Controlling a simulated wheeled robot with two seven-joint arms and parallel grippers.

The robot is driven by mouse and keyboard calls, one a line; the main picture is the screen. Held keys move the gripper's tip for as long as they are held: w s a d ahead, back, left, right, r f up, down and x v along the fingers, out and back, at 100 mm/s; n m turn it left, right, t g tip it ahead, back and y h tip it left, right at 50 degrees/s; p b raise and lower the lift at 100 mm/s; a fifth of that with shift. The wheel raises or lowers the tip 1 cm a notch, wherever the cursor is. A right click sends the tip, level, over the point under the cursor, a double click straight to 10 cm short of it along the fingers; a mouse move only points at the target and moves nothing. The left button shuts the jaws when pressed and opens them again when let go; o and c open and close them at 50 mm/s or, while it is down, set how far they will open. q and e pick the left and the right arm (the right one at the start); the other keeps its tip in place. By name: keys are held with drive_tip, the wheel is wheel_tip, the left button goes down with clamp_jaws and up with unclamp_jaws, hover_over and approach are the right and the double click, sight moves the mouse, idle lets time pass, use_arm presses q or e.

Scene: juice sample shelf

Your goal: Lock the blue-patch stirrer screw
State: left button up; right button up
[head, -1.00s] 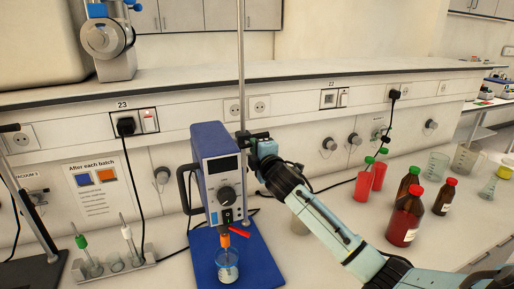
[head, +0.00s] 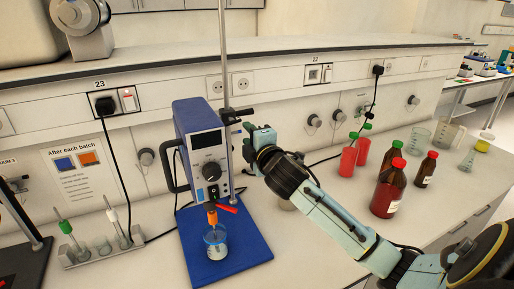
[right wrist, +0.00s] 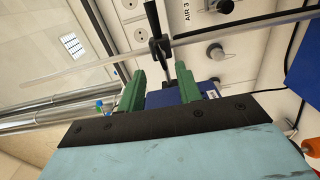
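The blue stirrer (head: 203,140) stands on a blue base plate (head: 248,243), with a display, knob and orange coupling above a small beaker. A black clamp with a screw (head: 238,113) joins it to the upright rod; in the right wrist view the black screw (right wrist: 158,45) shows beyond the fingertips. My right gripper (head: 254,138) is just right of and below the clamp, apart from it. Its green fingers (right wrist: 160,83) are spread, with nothing gripped between them. No blue patch is clear on the stirrer itself. My left gripper is not in view.
A sign (head: 80,175) with blue and orange patches hangs on the wall at left. Red-filled bottles (head: 388,190), red tubes and beakers stand at right. A metal rod (head: 224,60) rises behind the stirrer.

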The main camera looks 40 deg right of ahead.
sight(234, 123)
drive_tip(key=v, duration=0.5)
drive_tip(key=shift+s+a+b, duration=0.1)
drive_tip(key=shift+a+b, duration=0.05)
drive_tip(key=shift+b, duration=0.15)
drive_tip(key=o, duration=0.3)
drive_tip(key=shift+o, duration=1.4)
drive_tip(key=shift+a+r+n+b, duration=0.1)
drive_tip(key=shift+a+n+b, duration=0.15)
drive_tip(key=shift+n+b, duration=0.4)
drive_tip(key=shift+o, duration=0.9)
drive_tip(key=n, duration=0.1)
drive_tip(key=n+b, duration=0.1)
drive_tip(key=n, duration=0.1)
drive_tip(key=w+a+n+b, duration=0.1)
drive_tip(key=n, duration=0.1)
drive_tip(key=shift+a+r+y, duration=0.1)
drive_tip(key=shift+r+y, duration=0.1)
drive_tip(key=shift+y, duration=0.1)
drive_tip(key=w+d+n+b, duration=0.1)
drive_tip(key=w+n, duration=0.3)
drive_tip(key=w+d+n+b, duration=0.1)
drive_tip(key=w+n, duration=0.3)
drive_tip(key=n, duration=0.1)
drive_tip(key=w+d+n+b, duration=0.2)
drive_tip(key=w+n, duration=0.2)
drive_tip(key=shift+w+f+n, duration=0.2)
drive_tip(key=shift+f+n, duration=0.05)
